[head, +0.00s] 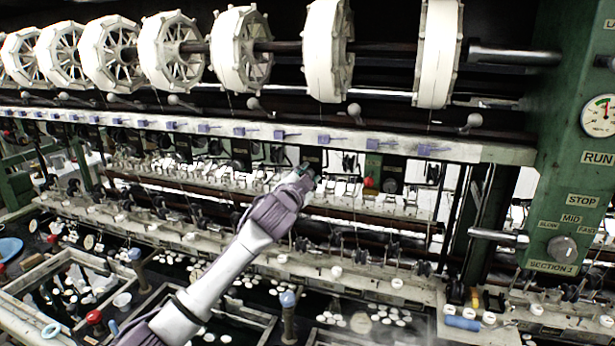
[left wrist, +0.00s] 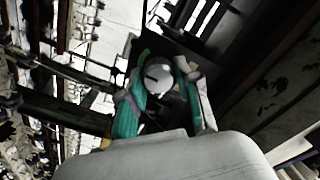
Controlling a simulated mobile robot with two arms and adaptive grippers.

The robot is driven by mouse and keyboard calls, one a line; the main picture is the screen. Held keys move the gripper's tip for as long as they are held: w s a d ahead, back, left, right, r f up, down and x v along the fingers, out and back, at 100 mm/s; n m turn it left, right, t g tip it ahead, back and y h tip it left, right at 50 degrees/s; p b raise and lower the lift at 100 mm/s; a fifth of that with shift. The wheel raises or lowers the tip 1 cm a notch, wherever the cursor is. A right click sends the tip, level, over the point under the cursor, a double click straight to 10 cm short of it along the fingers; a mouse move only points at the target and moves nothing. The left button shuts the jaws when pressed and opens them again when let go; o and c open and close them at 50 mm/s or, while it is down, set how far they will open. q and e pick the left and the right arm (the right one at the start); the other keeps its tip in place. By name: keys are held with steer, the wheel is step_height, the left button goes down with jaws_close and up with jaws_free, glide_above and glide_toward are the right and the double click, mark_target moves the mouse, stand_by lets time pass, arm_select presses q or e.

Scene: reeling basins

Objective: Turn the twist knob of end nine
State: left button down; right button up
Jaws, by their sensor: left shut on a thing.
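My left arm reaches in from the bottom left of the head view, and my left gripper (head: 306,174) is at the machine's row of small fittings, just below the long pale rail. In the left wrist view the twist knob (left wrist: 158,77), a round pale cap with a dark mark, sits between the teal fingers of the left gripper (left wrist: 160,98). The fingers are shut on its two sides. In the head view the gripper hides this knob. I cannot read an end number. My right gripper is not in view.
White reels (head: 240,50) hang above on a shaft. The pale rail (head: 330,136) with purple tabs runs over the gripper. A green control column (head: 565,150) stands at the right. Basins (head: 65,262) with floating white pieces lie below. A red ball (head: 368,182) is right of the gripper.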

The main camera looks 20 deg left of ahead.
arm_select(q)
steer(key=c, duration=0.8)
jaws_free()
steer(key=s, duration=1.2)
steer(key=shift+a, duration=0.2)
